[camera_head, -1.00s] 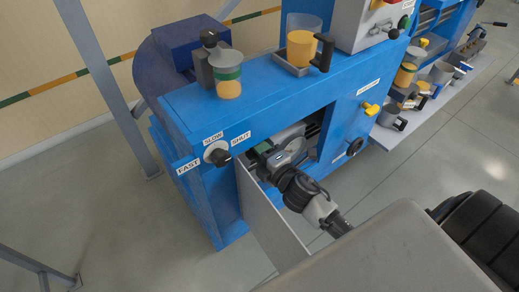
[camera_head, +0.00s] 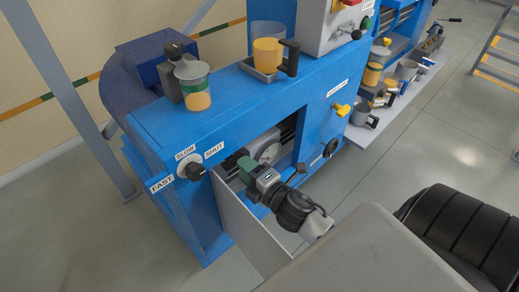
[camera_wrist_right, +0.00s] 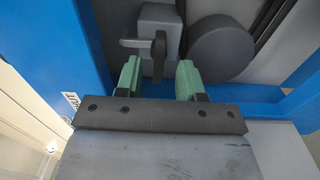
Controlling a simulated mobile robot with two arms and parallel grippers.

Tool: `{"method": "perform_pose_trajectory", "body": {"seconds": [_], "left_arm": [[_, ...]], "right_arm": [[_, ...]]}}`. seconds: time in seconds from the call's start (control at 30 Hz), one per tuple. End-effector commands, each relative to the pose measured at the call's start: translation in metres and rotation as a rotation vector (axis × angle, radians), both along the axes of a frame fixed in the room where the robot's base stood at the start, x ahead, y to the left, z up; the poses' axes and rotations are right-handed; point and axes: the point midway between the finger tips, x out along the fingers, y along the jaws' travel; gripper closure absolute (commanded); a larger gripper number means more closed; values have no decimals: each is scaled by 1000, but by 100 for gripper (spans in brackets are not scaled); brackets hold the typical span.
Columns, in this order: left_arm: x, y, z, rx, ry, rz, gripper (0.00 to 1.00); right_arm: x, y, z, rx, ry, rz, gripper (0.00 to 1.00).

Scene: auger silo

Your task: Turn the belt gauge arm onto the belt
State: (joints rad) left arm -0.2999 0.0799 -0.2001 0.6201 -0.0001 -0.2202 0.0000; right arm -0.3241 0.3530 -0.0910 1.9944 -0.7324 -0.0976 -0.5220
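In the right wrist view, a grey block with a short dark lever (camera_wrist_right: 159,55) sits straight ahead inside the machine's opening. A round grey disc (camera_wrist_right: 222,48) is beside it on the right; I cannot tell which part is the gauge arm proper. Dark strips (camera_wrist_right: 272,28) run past the disc, perhaps the belt. My right gripper (camera_wrist_right: 159,80) is open, its two green fingers apart on either side below the lever, with nothing between them. In the head view the right gripper (camera_head: 244,163) is at the opening, and the disc (camera_head: 267,151) shows behind it. My left gripper is not in view.
An open grey door panel (camera_head: 248,230) stands out from the blue machine (camera_head: 240,105), left of my right arm. Cups (camera_head: 195,90) stand on top.

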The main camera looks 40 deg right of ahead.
Motion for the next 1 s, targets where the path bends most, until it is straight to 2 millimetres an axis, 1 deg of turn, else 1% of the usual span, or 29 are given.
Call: {"method": "perform_pose_trajectory", "body": {"seconds": [0.03,0.2,0.3,0.4,0.53,1.0], "left_arm": [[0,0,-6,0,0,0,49],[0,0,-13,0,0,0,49],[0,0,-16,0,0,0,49],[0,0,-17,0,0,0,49],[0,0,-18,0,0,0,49],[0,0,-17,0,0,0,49]], "right_arm": [[-12,-1,-4,0,3,1,62],[-42,-6,-3,0,2,0,62],[-54,-7,-2,1,2,0,62],[-61,-8,-1,0,0,0,62],[-64,-9,0,0,0,1,62],[-64,-9,0,0,0,0,62]]}}
